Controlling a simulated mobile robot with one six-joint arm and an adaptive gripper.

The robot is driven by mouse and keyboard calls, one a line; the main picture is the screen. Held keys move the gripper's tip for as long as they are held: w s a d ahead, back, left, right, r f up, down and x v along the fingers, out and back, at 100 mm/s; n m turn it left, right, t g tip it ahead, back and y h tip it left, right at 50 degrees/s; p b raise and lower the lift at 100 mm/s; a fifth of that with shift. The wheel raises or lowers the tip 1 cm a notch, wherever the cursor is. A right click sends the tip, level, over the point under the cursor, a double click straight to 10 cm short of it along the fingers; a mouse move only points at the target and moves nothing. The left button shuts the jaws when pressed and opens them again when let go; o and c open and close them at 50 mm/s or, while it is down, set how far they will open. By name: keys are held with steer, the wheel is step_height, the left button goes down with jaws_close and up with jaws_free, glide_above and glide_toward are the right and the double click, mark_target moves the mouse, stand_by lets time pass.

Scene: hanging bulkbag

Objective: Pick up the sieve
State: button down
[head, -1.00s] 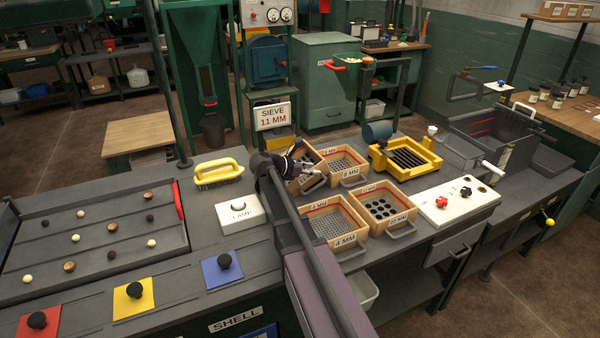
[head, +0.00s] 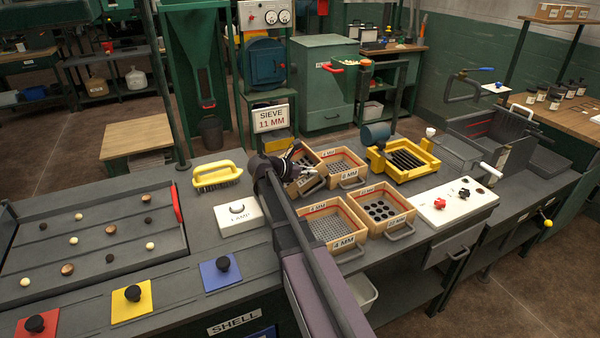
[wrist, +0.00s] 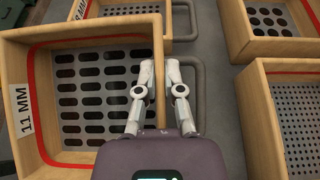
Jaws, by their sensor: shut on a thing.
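The 11 MM sieve (wrist: 90,32) is a wooden box with a red band inside and a slotted grey plate. Its label shows on the left inner wall in the wrist view. My gripper (wrist: 159,66) has one finger on each side of its right wall in that view and is shut on it. A grey handle loop sits just right of the fingers. In the head view my gripper (head: 312,178) and wrist hide most of this sieve at the back left of the group.
Close by stand the 4 MM sieve (head: 335,247), the 8 MM sieve (head: 351,178) and a sieve with large round holes (head: 400,217). A sign (head: 271,117) reads SIEVE 11 MM. A yellow frame (head: 378,165) stands behind, and a white lamp box (head: 227,221) is left of my arm.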

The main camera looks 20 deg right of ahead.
mark_target(309, 182)
steer(key=shift+r, duration=0.1)
step_height(309, 182, up, 10)
steer(key=p, duration=1)
steer(key=shift+f, duration=0.2)
stand_by(0.7)
steer(key=shift+s+f+y, duration=0.15)
steer(key=shift+f+y, duration=0.65)
steer(key=shift+s+a+f+g+y+p, duration=0.1)
steer(key=shift+a+f+y+p, duration=0.05)
steer(key=shift+f+y, duration=0.45)
steer(key=shift+s+a+f+g+y+p, duration=0.1)
steer(key=shift+a+f+y, duration=0.05)
steer(key=shift+f+y, duration=0.5)
steer(key=shift+s+a+f+g+y+p, duration=0.15)
steer(key=shift+f+y, duration=0.3)
steer(key=shift+f, duration=0.3)
steer(key=shift+f, duration=0.15)
step_height(309, 182, down, 6)
steer(key=b, duration=0.6)
steer(key=shift+f+b, duration=0.25)
steer(key=shift+b, duration=0.15)
steer(key=shift+f+b, duration=0.6)
